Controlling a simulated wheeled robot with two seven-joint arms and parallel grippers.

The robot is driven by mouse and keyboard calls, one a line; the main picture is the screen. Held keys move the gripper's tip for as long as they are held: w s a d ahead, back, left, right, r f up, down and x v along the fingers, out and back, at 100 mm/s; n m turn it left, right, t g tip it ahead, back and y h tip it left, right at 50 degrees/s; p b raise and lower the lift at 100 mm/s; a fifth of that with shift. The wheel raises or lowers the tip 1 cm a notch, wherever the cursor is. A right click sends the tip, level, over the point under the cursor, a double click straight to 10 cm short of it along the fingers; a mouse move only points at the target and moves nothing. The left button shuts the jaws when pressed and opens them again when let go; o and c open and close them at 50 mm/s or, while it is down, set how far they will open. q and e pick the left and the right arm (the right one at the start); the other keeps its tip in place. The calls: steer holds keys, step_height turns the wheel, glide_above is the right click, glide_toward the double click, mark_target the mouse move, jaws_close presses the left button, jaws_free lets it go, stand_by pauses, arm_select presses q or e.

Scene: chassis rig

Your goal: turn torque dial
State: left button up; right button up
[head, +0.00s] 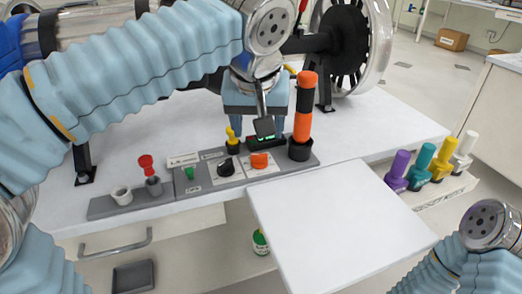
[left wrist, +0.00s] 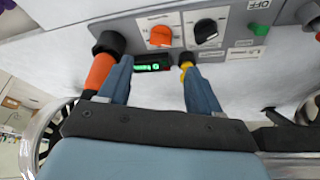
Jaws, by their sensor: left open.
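Two dials sit on the grey control panel (head: 130,207): an orange dial (head: 259,160) and, left of it, a black dial (head: 226,168). Their labels are too small to read in the head view. In the left wrist view the orange dial (left wrist: 160,36) and black dial (left wrist: 206,29) lie beyond the fingertips. A green-lit display (head: 266,141) is behind the orange dial; it shows between the fingers in the wrist view (left wrist: 152,67). My left gripper (head: 263,126) is open and empty above the display, apart from both dials. My right gripper is out of view.
An orange-and-black upright tool (head: 303,110) stands close right of my left gripper. A yellow-topped piece (head: 232,137), red plunger (head: 147,165) and green switch (head: 189,173) are also on the panel. Purple, teal, yellow and white pieces (head: 425,165) stand at right. A white board (head: 335,225) is in front.

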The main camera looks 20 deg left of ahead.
mark_target(259, 154)
arm_select(q)
steer(key=b+x, duration=0.1)
steer(key=x, duration=0.8)
steer(key=shift+a+f, duration=0.1)
steer(key=shift+c, duration=0.2)
steer(key=c, duration=1)
steer(key=shift+m, duration=0.3)
steer(key=m+h, duration=0.1)
steer(key=m, duration=0.2)
steer(key=shift+a+p, duration=0.15)
steer(key=shift+p, duration=0.2)
steer(key=shift+m+g+h+p, duration=0.3)
steer(key=shift+m+h+p, duration=0.6)
steer(key=shift+m, duration=1.7)
steer(key=shift+h, duration=0.3)
